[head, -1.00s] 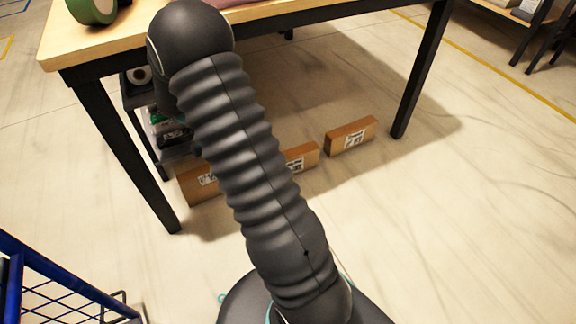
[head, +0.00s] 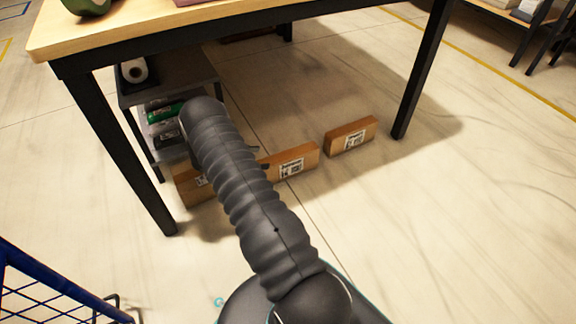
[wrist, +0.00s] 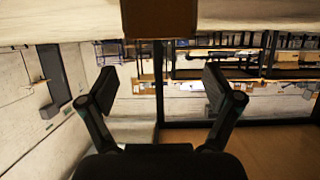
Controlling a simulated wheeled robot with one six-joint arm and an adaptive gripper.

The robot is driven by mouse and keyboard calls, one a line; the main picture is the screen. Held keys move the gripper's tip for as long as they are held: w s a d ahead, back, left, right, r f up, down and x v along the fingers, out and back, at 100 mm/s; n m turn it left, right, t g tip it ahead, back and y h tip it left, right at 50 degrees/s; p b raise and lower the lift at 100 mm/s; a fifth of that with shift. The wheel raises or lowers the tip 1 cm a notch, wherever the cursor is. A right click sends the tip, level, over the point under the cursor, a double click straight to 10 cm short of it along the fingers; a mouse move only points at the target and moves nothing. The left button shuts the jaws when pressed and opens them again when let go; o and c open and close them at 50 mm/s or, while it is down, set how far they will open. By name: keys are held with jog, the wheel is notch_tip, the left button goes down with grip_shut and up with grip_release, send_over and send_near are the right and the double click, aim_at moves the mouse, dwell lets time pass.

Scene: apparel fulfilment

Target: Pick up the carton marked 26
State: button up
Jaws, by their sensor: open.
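Three brown cartons with white labels stand in a row on the floor under the table: a left carton (head: 186,188), a middle carton (head: 291,163) and a right carton (head: 350,138). The label print is too small to read, so I cannot tell which is marked 26. My arm covers part of the left and middle cartons in the head view. In the wrist view my gripper (wrist: 160,88) is open, its two fingers wide apart with nothing between them. A brown carton (wrist: 158,18) shows at the top of that view, beyond the fingertips. My gripper is hidden in the head view.
The wooden table (head: 240,14) stands over the cartons on black legs (head: 424,70). A small dark shelf unit (head: 170,85) with a white roll (head: 134,70) stands behind the left carton. A blue mesh cart (head: 50,290) is at lower left. Floor to the right is clear.

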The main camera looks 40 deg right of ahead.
aim_at(285, 156)
jog(key=x, duration=1.1)
jog(key=shift+w+b, duration=0.15)
jog(key=shift+b, duration=0.2)
jog(key=shift+r, duration=0.1)
grip_shut()
